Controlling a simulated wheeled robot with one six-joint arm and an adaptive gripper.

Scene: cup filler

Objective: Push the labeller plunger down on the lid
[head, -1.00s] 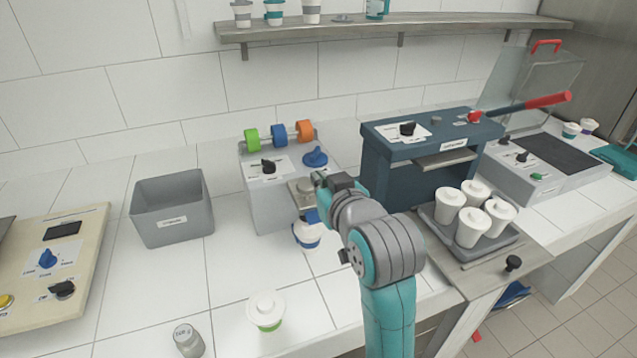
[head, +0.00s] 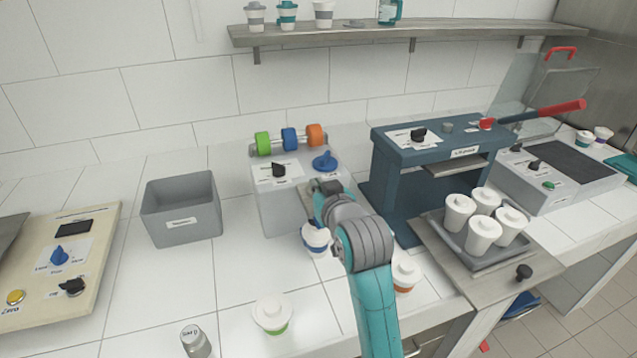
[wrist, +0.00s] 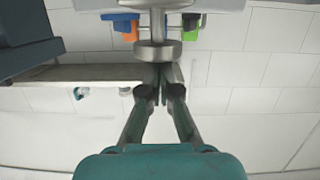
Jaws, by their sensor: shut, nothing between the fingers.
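The labeller (head: 287,205) is a light grey box with green, blue and orange rolls on top. A round metal plunger head (wrist: 158,50) on a stem shows in the upside-down wrist view. In the head view my gripper mostly hides the plunger. My gripper (head: 320,188) is shut and empty, at the labeller's front right. Its fingertips (wrist: 160,78) are at the plunger head's top side; I cannot tell whether they touch. A white lidded cup with a blue band (head: 316,238) stands below my gripper, its lid partly hidden.
A blue press (head: 440,150) with a red-handled lever stands to the right, beside a tray (head: 475,262) of several white cups. A grey bin (head: 181,208) is left. Lidded cups with green (head: 272,314) and orange (head: 405,275) bands and a small jar (head: 195,340) stand in front.

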